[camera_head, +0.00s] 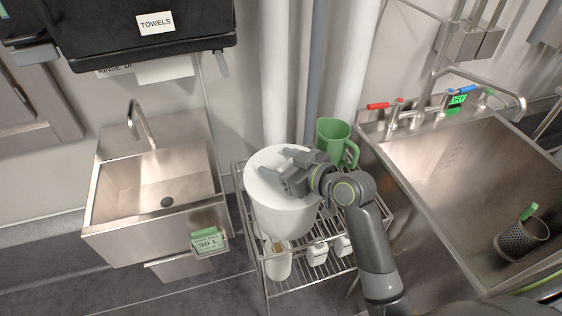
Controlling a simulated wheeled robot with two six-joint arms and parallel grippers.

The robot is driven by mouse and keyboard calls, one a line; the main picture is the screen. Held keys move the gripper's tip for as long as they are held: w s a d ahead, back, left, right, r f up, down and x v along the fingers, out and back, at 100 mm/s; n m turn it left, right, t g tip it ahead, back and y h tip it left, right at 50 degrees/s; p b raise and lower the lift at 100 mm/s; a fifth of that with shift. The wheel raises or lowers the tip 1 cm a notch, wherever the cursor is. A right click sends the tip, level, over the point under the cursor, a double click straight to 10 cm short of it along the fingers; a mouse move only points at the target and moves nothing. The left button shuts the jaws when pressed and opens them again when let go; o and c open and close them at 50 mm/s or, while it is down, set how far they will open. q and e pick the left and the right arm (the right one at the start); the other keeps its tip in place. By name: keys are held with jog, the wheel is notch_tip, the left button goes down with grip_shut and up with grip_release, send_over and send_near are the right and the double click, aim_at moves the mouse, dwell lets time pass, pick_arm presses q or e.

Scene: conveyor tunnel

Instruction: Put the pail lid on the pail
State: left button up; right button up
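A white pail (283,222) stands upright on a wire rack in the middle of the head view. Its top shows a smooth, flat white disc that looks like the pail lid (262,158). The disc covers the pail's mouth. I cannot tell whether it is fully seated all round. My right gripper (276,165) is right over this white top, with its two grey fingers spread apart and white surface showing between them. The gripper and wrist hide the right part of the top. My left gripper is not in view.
A green jug (333,140) stands close behind my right wrist on the wire rack (288,288). White containers (318,254) sit on the lower shelf. A small sink (160,186) is at left, and a large sink (455,165) holding a dark mesh cup (521,240) is at right.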

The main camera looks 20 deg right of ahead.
jog(key=shift+o, duration=1.2)
jog(key=v, duration=1.7)
jog(key=shift+s, duration=0.15)
jog(key=shift+r, duration=0.1)
